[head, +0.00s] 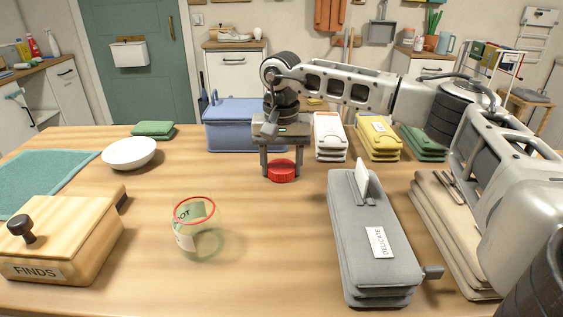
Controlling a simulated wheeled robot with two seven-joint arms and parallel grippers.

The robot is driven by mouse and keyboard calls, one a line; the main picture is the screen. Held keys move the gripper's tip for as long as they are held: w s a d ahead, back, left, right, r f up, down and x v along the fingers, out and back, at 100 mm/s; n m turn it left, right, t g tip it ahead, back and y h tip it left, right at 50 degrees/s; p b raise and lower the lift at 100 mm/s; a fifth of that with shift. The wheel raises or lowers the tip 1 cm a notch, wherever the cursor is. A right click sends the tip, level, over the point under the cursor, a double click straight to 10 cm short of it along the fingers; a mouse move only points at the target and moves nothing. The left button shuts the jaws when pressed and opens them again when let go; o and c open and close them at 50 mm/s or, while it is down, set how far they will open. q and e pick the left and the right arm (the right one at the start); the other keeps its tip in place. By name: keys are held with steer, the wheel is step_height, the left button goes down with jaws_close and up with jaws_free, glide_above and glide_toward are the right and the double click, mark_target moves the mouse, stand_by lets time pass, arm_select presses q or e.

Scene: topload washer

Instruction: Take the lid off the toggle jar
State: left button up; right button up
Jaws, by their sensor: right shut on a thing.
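The toggle jar (198,242) is a clear glass jar with a red ring around its mouth and a label that partly reads "OT". It stands upright on the wooden table, left of centre, and no lid covers its mouth. The red round lid (281,173) is between the fingertips of my right gripper (281,170), which is shut on it. The gripper points down, behind and to the right of the jar, with lid and jar well apart. I cannot tell how high the lid is above the table. My left gripper is not in view.
A wooden "FINDS" box (75,230) with a dark knob stands front left. A white bowl (129,154) is behind it. A grey "DELICATE" case (352,215) lies right of centre. A blue box (230,133) is behind the gripper. The table between jar and grey case is clear.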

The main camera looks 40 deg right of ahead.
mark_target(282, 166)
steer(key=shift+f, duration=0.1)
steer(key=o, duration=1.1)
steer(key=shift+c, duration=0.2)
step_height(282, 166, up, 12)
steer(key=shift+r, duration=0.2)
